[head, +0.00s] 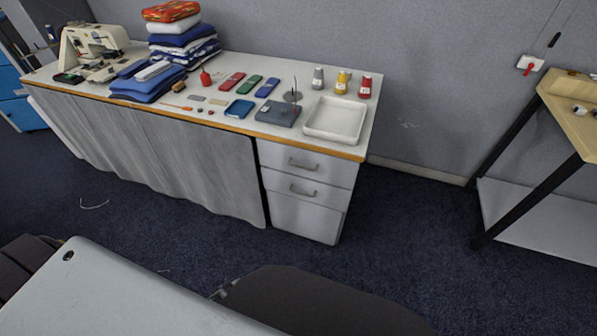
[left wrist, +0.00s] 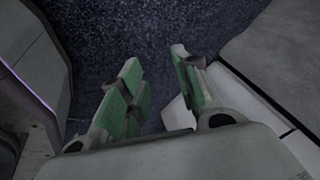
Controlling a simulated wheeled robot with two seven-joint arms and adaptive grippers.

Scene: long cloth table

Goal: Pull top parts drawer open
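The drawer unit (head: 305,188) stands under the right end of the long table. Its top drawer (head: 308,164) is closed, with a curved bar handle (head: 303,164) on its front. A second drawer (head: 290,187) below it, also with a handle, is closed too. In the left wrist view my left gripper (left wrist: 158,85) has its green-padded fingers apart with nothing between them, over dark blue carpet. It does not show in the head view, and it is away from the drawer handle. My right gripper is not in either view.
The table (head: 340,151) carries folded cloths, a sewing machine (head: 92,45), spools and a white tray (head: 335,120) above the drawers. A grey curtain (head: 170,150) hangs left of the unit. A workbench (head: 535,130) stands at right. Carpet before the drawers is clear.

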